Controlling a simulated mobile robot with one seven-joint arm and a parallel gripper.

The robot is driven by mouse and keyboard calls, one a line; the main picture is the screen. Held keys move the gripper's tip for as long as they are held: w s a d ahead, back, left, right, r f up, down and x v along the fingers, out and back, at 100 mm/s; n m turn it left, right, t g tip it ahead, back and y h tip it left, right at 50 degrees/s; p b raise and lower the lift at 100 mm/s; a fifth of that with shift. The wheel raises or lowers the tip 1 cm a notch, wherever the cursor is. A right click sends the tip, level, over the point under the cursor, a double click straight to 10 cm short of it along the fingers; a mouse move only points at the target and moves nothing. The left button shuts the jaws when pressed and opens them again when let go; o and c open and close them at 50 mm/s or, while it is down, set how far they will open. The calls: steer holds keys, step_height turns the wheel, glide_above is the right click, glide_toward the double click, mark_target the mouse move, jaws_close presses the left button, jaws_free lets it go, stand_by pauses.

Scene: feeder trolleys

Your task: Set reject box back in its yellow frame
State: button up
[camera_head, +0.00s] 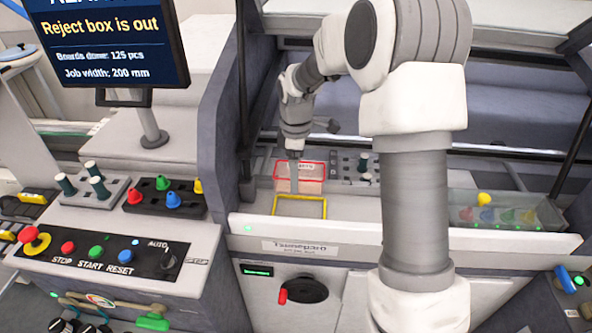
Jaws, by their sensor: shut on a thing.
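The reject box (313,171) is a small red-rimmed, see-through box with a label. It is just behind the yellow frame (301,216), which is a thin rectangle on the machine's pale front ledge. My gripper (293,187) points down at the near left side of the box and is shut on it. The fingertips are small, and their exact grip on the wall is hard to see. I cannot tell whether the box touches the surface under it. The inside of the yellow frame shows no box in it.
A rack of dark-handled pieces (348,165) stands right of the box. A clear bin with coloured pieces (505,215) is farther right, beyond my arm. A monitor (110,45) reading "Reject box is out" and a button panel (100,255) are at left. A dark post (243,110) stands left of my gripper.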

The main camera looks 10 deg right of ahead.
steer(key=shift+f+b, duration=3.5)
steer(key=shift+f, duration=1.45)
steer(key=o, duration=1.1)
steer(key=shift+o, duration=0.2)
steer(key=shift+r+p, duration=3.15)
steer(key=shift+r, duration=0.9)
